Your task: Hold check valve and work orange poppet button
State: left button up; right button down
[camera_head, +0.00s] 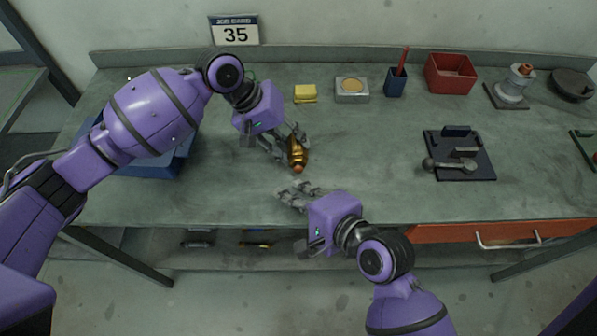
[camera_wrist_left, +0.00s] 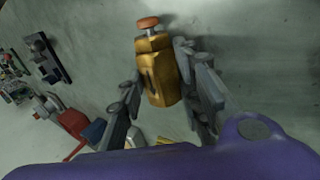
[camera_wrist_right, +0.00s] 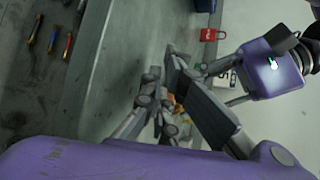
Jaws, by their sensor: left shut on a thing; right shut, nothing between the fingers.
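The brass check valve (camera_head: 297,151) is in my left gripper (camera_head: 290,145), above the middle of the bench. In the left wrist view the valve (camera_wrist_left: 158,72) sits between the fingers, and its orange poppet button (camera_wrist_left: 148,22) points away from the palm. In the head view the orange button (camera_head: 298,169) faces the front edge. My right gripper (camera_head: 288,194) is shut and empty, a short way in front of the button and apart from it. In the right wrist view its fingers (camera_wrist_right: 160,90) hide most of the valve; only a bit of orange shows behind them.
A dark fixture with a lever (camera_head: 460,155) lies to the right. A yellow sponge (camera_head: 305,94), a grey block with a tan disc (camera_head: 352,90), a blue cup (camera_head: 395,82) and a red bin (camera_head: 450,74) stand at the back. A blue bin (camera_head: 150,165) is partly behind my left arm.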

aim_at(293, 222)
pick_arm(q)
jog(key=shift+w+r, duration=0.1)
pick_arm(e)
jog(key=shift+s+d, duration=0.1)
jog(key=shift+s, duration=2.4)
pick_arm(q)
jog(key=o, duration=1.4)
jog(key=shift+c, duration=0.2)
